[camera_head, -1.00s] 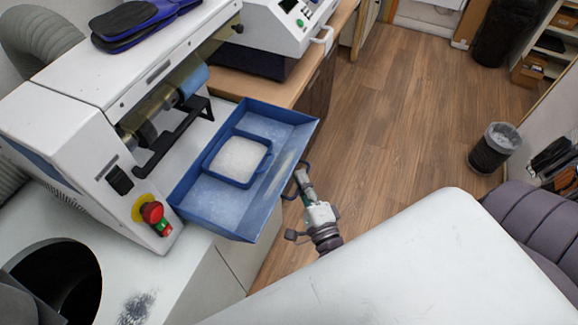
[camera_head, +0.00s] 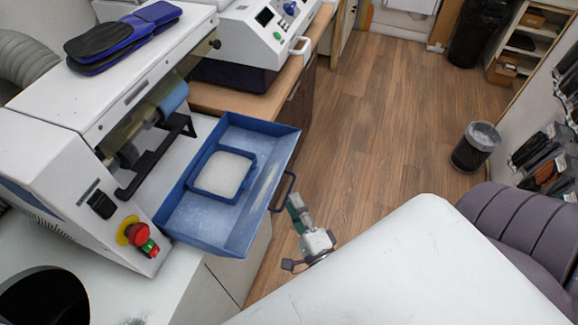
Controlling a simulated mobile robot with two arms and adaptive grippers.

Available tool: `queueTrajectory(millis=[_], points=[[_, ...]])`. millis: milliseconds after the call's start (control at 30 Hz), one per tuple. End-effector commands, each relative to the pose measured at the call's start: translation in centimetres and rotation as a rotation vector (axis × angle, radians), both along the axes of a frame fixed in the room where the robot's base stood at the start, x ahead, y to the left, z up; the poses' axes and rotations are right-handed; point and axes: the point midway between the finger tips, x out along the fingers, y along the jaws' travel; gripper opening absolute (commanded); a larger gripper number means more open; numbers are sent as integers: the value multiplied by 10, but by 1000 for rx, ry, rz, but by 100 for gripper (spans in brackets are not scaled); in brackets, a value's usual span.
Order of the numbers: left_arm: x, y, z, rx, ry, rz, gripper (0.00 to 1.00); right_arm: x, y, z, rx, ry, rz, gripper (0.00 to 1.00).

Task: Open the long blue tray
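The long blue tray (camera_head: 226,236) sticks out from the white machine's front. It holds a smaller blue container (camera_head: 198,184) filled with white grains (camera_head: 224,173). A dark loop handle (camera_head: 291,183) is on the tray's right side. My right gripper (camera_head: 295,203) is just below and beside this handle, pointing up towards it, with its tips close to it. I cannot tell whether they touch it, or how far the fingers are spread. My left gripper is not in view.
The white machine (camera_head: 60,150) has a red button (camera_head: 138,233) left of the tray. A wooden counter (camera_head: 235,100) with another white device (camera_head: 250,35) is behind. A large white surface (camera_head: 410,265) fills the lower right. Open wooden floor (camera_head: 380,130) lies right of the tray; a bin (camera_head: 475,147) stands farther off.

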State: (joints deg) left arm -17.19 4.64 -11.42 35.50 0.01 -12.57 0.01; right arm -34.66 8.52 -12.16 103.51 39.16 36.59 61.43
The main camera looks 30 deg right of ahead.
Motion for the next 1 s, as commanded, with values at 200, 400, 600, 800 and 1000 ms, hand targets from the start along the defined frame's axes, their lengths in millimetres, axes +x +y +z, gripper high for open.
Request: queueTrajectory(millis=[200,400,600,800,1000], points=[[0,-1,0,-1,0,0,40,-48,6,-7,-2,4,1,34],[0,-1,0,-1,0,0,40,-72,9,-10,0,2,1,34],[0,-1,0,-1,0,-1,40,-78,10,-10,-1,0,1,34],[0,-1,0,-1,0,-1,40,-78,10,-10,-1,0,0,34],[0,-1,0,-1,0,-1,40,-78,10,-10,-1,0,0,34]])
